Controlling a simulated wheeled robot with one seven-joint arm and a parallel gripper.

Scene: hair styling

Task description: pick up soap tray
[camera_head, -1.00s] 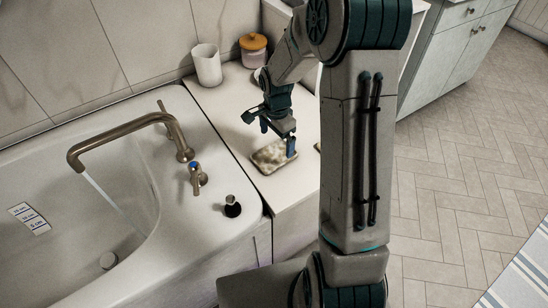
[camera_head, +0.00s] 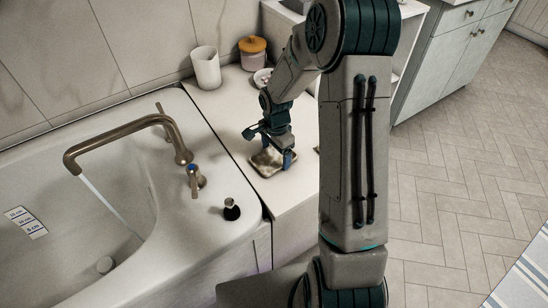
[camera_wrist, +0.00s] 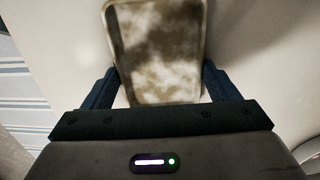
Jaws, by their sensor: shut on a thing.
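The soap tray (camera_head: 266,160) is a mottled brown and cream rounded rectangle on the white counter beside the tub. In the wrist view the tray (camera_wrist: 158,45) lies between my two blue fingers, its near end in the grasp. My gripper (camera_head: 280,158) is low over the counter and shut on the tray; the fingers also show in the wrist view (camera_wrist: 158,85). The gripper hides part of the tray in the head view. I cannot tell whether the tray is clear of the counter.
A white cup (camera_head: 206,67) and an orange-lidded jar (camera_head: 253,52) stand at the back of the counter (camera_head: 225,115). A small bowl (camera_head: 263,78) is near my arm. The tub (camera_head: 120,235) with a running faucet (camera_head: 130,137) is at left. A dark-based bottle (camera_head: 231,209) stands on its rim.

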